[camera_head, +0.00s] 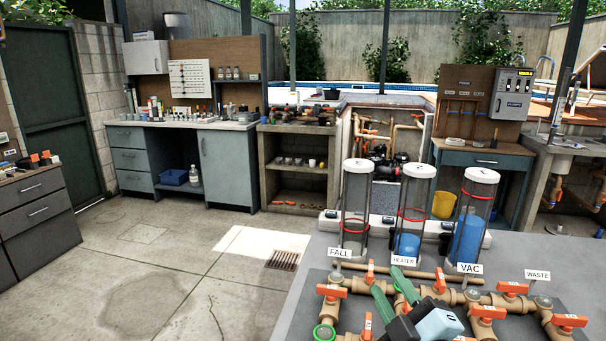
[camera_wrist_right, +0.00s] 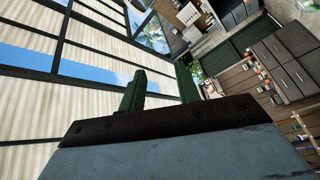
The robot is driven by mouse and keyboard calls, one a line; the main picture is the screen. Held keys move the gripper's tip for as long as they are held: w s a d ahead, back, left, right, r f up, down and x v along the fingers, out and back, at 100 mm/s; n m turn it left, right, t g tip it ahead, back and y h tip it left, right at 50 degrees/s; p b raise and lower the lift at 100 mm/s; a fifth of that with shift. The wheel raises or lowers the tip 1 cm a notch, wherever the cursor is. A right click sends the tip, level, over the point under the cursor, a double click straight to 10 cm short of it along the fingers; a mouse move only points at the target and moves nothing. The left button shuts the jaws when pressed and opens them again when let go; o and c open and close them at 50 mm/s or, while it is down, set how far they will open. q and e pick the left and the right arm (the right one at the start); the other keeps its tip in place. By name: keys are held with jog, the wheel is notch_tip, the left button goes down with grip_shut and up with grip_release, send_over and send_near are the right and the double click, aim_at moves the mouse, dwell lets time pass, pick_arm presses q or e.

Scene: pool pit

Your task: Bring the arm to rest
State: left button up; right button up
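My right gripper (camera_head: 384,279) is at the bottom of the head view, above the grey table with the pipe board. Its two green fingers stand apart with nothing between them, so it is open and empty. In the right wrist view the fingers (camera_wrist_right: 160,80) also show a gap, with the slatted roof and sky behind them. The gripper overlaps part of the orange-handled valves (camera_head: 370,272) in the head view; I cannot tell how far above them it is. My left arm and gripper are not in view.
Three clear cylinders (camera_head: 354,207) with red rings stand behind the pipe board (camera_head: 566,329), two holding blue liquid. Labels read FALL, HEATER, VAC and WASTE. The grey table's (camera_head: 303,290) left edge is near the pipes. Open concrete floor (camera_head: 140,260) lies left, with a drain grate (camera_head: 283,260).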

jog(key=s+d+f+m+g+h, duration=0.2)
jog(key=d+f+m, duration=0.1)
jog(key=f, duration=0.2)
jog(key=s+d+f+m+g+h, duration=0.2)
jog(key=s+f+m+g+h, duration=0.1)
jog(key=f, duration=0.2)
jog(key=s+d+f+m+g, duration=0.1)
jog(key=s+f+m+g, duration=0.2)
jog(key=s+f+g, duration=0.5)
jog(key=s+d+f+m+g, duration=0.25)
jog(key=s+f, duration=0.35)
jog(key=s, duration=0.6)
notch_tip(320, 180, down, 25)
jog(key=s+g, duration=0.2)
jog(key=s+d+f, duration=0.4)
jog(key=s+f, duration=1.1)
jog(key=s, duration=0.1)
jog(key=shift+s+g, duration=0.15)
jog(key=shift+g, duration=0.3)
jog(key=shift+s, duration=0.15)
